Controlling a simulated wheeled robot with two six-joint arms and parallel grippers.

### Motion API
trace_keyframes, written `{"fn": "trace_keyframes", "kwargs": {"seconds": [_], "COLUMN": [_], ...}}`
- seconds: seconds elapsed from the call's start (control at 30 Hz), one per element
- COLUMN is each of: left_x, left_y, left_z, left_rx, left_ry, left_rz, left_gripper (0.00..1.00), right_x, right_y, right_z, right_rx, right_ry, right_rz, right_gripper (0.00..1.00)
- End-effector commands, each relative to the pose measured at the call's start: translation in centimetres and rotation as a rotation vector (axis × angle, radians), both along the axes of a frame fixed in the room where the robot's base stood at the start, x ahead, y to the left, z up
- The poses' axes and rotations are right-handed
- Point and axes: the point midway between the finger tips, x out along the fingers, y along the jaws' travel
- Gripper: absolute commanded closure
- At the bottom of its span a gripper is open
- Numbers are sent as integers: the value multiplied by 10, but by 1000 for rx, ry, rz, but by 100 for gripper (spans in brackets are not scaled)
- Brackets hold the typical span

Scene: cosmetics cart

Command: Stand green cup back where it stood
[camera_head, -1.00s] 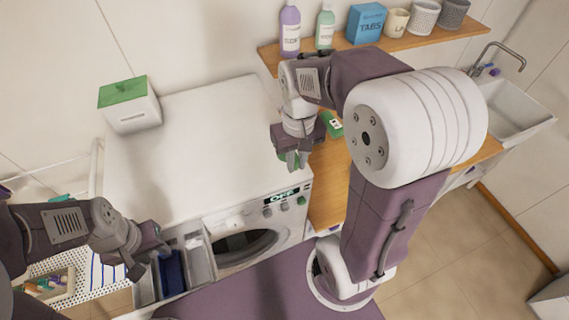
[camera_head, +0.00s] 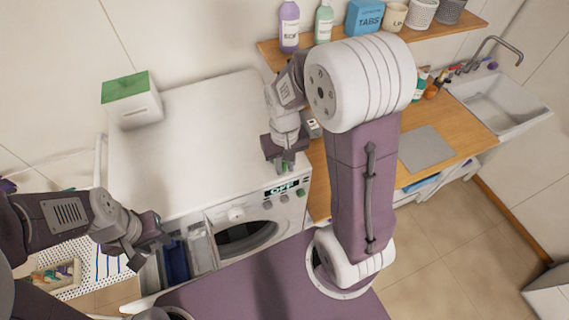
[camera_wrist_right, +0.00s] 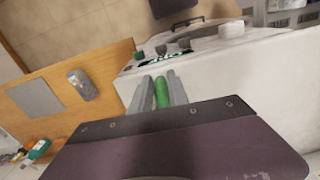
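The green cup (camera_wrist_right: 162,92) shows as a narrow green shape between the two grey fingers of my right gripper (camera_wrist_right: 158,92) in the right wrist view. The fingers are closed on it. In the head view my right gripper (camera_head: 285,165) points down near the front right corner of the washing machine top (camera_head: 205,125), and only a little of the green shows there. From these views I cannot tell whether the cup touches a surface. My left gripper (camera_head: 148,248) is at the open detergent drawer (camera_head: 201,249); its fingers are too unclear to tell open from shut.
The wooden counter (camera_head: 442,118) is right of the machine, with a grey board (camera_head: 425,148), bottles and the sink (camera_head: 495,105). A grey device (camera_wrist_right: 82,85) lies on the counter. A green-lidded box (camera_head: 132,99) stands at the machine's back left. The machine top is otherwise clear.

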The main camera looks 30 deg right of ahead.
Motion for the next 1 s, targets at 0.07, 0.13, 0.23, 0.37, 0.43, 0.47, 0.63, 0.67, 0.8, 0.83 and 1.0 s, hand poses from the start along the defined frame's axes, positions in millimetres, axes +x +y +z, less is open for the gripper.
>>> {"fn": "trace_keyframes", "kwargs": {"seconds": [0.07, 0.13, 0.23, 0.37, 0.43, 0.47, 0.63, 0.67, 0.8, 0.83, 1.0], "left_x": [0, 0, 0, 0, 0, 0, 0, 0, 0, 0, 0], "left_y": [0, 0, 0, 0, 0, 0, 0, 0, 0, 0, 0], "left_z": [0, 0, 0, 3, 2, 1, -6, -7, -11, -12, -13], "left_rx": [0, 0, 0, 0, 0, 0, 0, 0, 0, 0, 0], "left_ry": [0, 0, 0, 0, 0, 0, 0, 0, 0, 0, 0], "left_rz": [0, 0, 0, 0, 0, 0, 0, 0, 0, 0, 0], "left_gripper": [64, 64, 64, 64, 64, 64, 64, 64, 64, 64, 64], "right_x": [0, 0, 0, 0, 1, 1, 3, 2, 2, 1, 1], "right_y": [0, 0, 0, 0, 0, 0, 0, 0, 0, 0, 0], "right_z": [0, 1, 1, 3, 8, 12, 48, 56, 90, 96, 119], "right_rx": [0, 0, 0, 0, 0, -1, 0, 0, 0, -1, 0], "right_ry": [1, 1, 1, 0, -3, -5, -9, -8, -7, -6, -2], "right_rz": [0, 0, 0, 0, 0, 0, 0, 0, 0, 0, 0], "right_gripper": [63, 63, 63, 63, 63, 63, 63, 63, 63, 63, 63]}}
